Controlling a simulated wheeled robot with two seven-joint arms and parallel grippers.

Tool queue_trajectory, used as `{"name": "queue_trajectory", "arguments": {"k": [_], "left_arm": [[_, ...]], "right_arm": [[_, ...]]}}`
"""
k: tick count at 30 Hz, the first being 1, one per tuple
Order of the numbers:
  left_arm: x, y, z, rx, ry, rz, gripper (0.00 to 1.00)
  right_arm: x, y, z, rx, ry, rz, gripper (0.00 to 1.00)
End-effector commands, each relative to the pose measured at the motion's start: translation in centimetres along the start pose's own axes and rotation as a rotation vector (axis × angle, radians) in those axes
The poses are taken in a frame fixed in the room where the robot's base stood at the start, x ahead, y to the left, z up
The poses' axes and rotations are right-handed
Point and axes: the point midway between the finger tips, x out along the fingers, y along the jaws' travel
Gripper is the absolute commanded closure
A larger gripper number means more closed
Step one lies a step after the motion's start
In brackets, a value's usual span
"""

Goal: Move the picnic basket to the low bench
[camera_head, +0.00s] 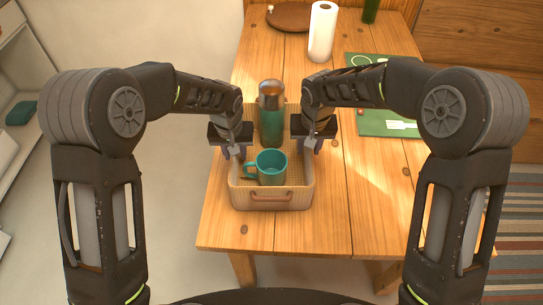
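The picnic basket (297,196), a light woven box with a brown leather pull (271,196) on its near side, sits on the wooden table. A teal mug (271,168) and a teal flask (271,122) with a metallic top stand in it. My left gripper (234,152) points down at the basket's left side, and my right gripper (311,147) points down at its right side. Both are at the rim. The fingers are small and partly hidden, so whether they grip the sides or pulls is unclear. I cannot identify the low bench for certain.
The wooden table (375,205) is clear to the right of the basket. A striped rug (518,235) covers floor at right; white shelving (18,70) stands at left.

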Motion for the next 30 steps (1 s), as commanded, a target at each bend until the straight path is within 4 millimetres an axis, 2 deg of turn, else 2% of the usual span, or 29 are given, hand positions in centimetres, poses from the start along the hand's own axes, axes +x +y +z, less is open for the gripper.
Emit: {"name": "queue_trajectory", "arguments": {"k": [5, 16, 30], "left_arm": [[-0.03, 0.0, -0.01, 0.0, 0.0, 0.0, 0.71], [-0.05, 0.0, -0.01, 0.0, 0.0, 0.0, 1.0], [-0.06, 0.0, -0.01, 0.0, 0.0, 0.0, 1.0]], "right_arm": [[-0.02, 0.02, -0.02, 0.0, 0.0, 0.0, 0.71], [-0.04, 0.02, -0.02, 0.0, 0.0, 0.0, 1.0], [-0.05, 0.01, -0.02, 0.0, 0.0, 0.0, 1.0]]}}
